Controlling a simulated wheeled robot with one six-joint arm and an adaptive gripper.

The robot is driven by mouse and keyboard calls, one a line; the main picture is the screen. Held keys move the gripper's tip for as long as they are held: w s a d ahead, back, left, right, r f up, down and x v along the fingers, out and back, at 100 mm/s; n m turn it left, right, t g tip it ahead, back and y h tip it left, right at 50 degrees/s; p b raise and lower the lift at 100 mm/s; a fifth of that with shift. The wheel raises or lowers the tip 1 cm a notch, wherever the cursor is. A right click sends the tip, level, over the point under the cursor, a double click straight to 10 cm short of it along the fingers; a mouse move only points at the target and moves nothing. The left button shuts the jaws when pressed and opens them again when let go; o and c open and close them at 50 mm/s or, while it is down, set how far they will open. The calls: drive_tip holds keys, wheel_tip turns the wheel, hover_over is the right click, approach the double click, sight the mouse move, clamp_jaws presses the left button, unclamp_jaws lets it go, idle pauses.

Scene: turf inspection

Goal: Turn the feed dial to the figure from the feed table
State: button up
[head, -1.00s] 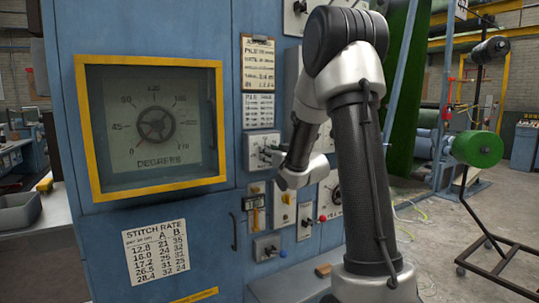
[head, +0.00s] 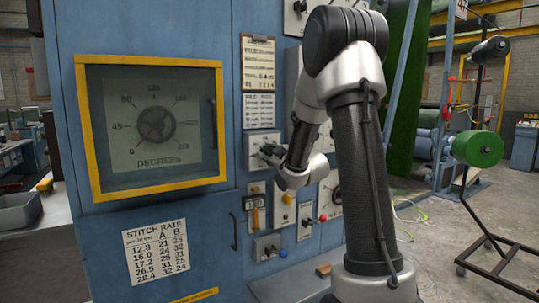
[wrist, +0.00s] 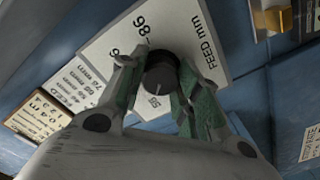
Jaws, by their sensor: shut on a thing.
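The feed dial is a round dark knob (wrist: 160,72) with a pale pointer line, on a white plate marked "FEED mm" (wrist: 200,45). My gripper (wrist: 158,88) is shut on the knob, with a green-padded finger on each side. Some figures on the plate show in the wrist view, but the fingers hide others. The figure at the pointer cannot be read surely. In the head view my gripper (head: 272,152) is at the dial's plate (head: 256,138) and covers most of the knob. Two printed sheets, an upper clipboard (head: 258,63) and a lower sheet (head: 258,110), hang above; their text is too small to read.
A yellow-framed window (head: 150,185) over a degrees gauge (head: 155,124) is at the left. A "STITCH RATE" sheet (head: 156,251) is below it. Other switches and a red-knobbed control (head: 322,218) sit close below my gripper.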

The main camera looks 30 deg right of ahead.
drive_tip(key=shift+n, duration=0.5)
drive_tip(key=o, duration=1)
drive_tip(key=shift+o, duration=0.2)
drive_tip(key=shift+s, duration=0.1)
drive_tip(key=s, duration=0.7)
drive_tip(key=shift+s, duration=0.15)
drive_tip(key=shift+d, duration=0.1)
